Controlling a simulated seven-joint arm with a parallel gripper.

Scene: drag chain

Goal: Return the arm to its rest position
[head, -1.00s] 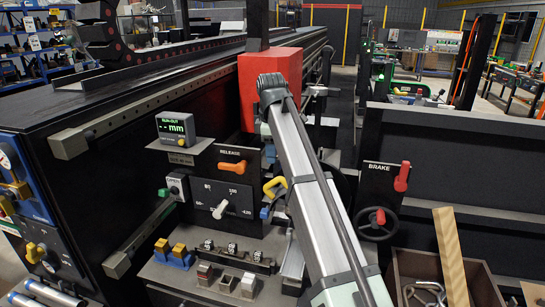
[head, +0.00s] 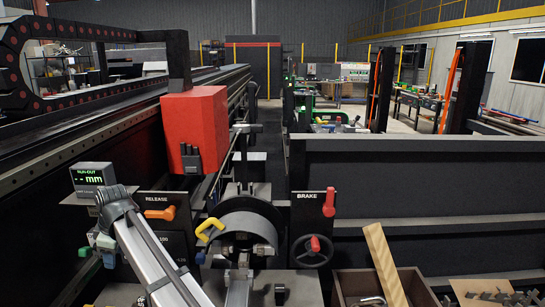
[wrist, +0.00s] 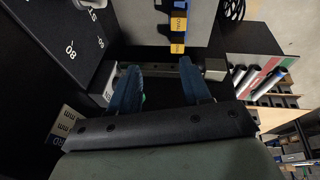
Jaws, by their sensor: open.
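In the wrist view my gripper (wrist: 160,86) is open, its two blue fingers well apart with nothing held between them. Beyond the fingertips lies a dark bar with bolt holes (wrist: 160,66). A small green part shows just behind the left finger. In the head view my arm (head: 155,255) rises from the bottom edge toward the lower left, its top beside the run-out display (head: 92,174). The gripper itself is hard to make out there. The red block (head: 195,118) hangs from a black post under the drag chain (head: 18,65).
The orange release lever (head: 160,213), yellow handle (head: 209,230), red brake lever (head: 329,203) and handwheel (head: 311,251) stand near the arm. A bin with a wooden plank (head: 385,262) is at lower right. Metal tubes (wrist: 262,82) lie right in the wrist view.

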